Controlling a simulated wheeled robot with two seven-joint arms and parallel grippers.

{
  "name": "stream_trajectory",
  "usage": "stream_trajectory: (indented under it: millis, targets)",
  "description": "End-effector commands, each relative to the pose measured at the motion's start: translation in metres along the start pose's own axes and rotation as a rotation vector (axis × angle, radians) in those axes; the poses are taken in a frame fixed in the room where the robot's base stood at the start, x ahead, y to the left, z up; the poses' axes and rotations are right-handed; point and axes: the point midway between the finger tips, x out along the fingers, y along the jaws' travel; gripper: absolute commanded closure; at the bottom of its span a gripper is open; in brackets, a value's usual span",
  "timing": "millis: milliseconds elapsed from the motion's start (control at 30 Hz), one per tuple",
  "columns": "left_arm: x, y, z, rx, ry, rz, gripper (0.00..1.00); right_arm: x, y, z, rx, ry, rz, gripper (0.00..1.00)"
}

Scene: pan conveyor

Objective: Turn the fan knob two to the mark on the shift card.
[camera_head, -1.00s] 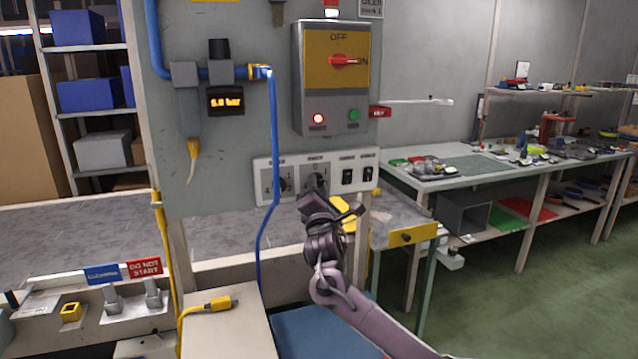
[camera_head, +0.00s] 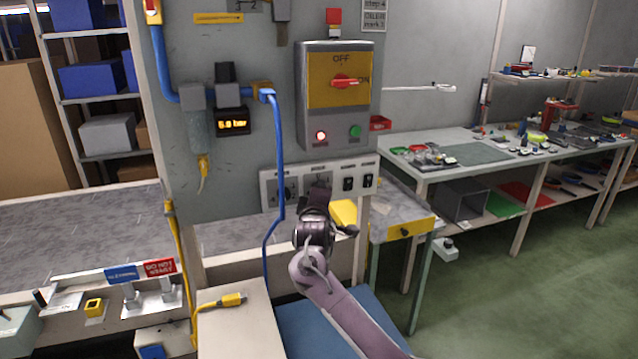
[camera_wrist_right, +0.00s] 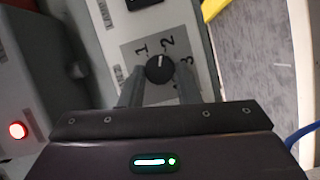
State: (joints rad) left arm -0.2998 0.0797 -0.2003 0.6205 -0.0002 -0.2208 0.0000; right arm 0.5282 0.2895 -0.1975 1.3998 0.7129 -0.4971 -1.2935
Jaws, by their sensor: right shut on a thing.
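The control strip (camera_head: 267,186) on the grey cabinet carries two dials and two black switches. My right gripper (camera_head: 317,192) is at the second dial from the left and largely hides it in the head view. In the right wrist view, its fingers (camera_wrist_right: 160,84) stand on either side of the round black knob (camera_wrist_right: 158,68) and hold it. The knob's white pointer line points close to the printed 2, between 1 and 3. A white card (camera_head: 374,17) is at the cabinet's top right; its small lettering is hard to read. My left gripper is out of view.
A side table with a yellow front (camera_head: 405,230) stands to the right.

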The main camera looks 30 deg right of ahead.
Motion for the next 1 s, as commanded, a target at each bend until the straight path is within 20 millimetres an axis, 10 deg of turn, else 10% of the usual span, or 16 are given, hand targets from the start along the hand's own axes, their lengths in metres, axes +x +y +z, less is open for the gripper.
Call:
stream_trajectory:
  millis: [1000]
  targets:
    - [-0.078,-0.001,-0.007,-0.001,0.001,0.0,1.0,0.002,0.01,0.004,0.888,-0.059,-0.381,0.93]
